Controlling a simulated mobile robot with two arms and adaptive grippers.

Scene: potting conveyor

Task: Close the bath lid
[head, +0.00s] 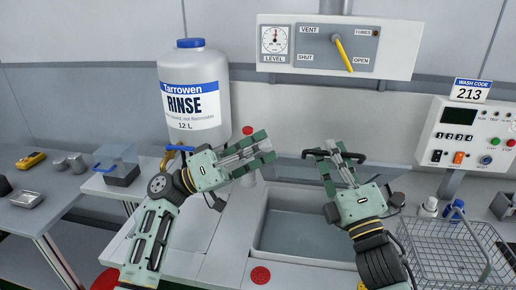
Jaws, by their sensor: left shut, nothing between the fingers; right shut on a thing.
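The bath (257,236) is a grey rectangular basin in the counter, and its inside shows. The bath lid (292,170) looks like a see-through panel tilted up along the back of the bath; its exact angle is hard to tell. My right gripper (332,150) is shut on the lid's black handle (360,156) at the panel's top edge, and my arm hides part of the bath's right side. My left gripper (266,148) is shut and empty, left of the handle, in front of the rinse bottle's right side and apart from the lid.
A large rinse bottle (195,107) stands behind my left arm. A vent panel (337,48) with a yellow lever hangs above. A wire basket (450,248) and a control box (466,138) stand at the right. A small clear-lidded box (120,172) is at the left.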

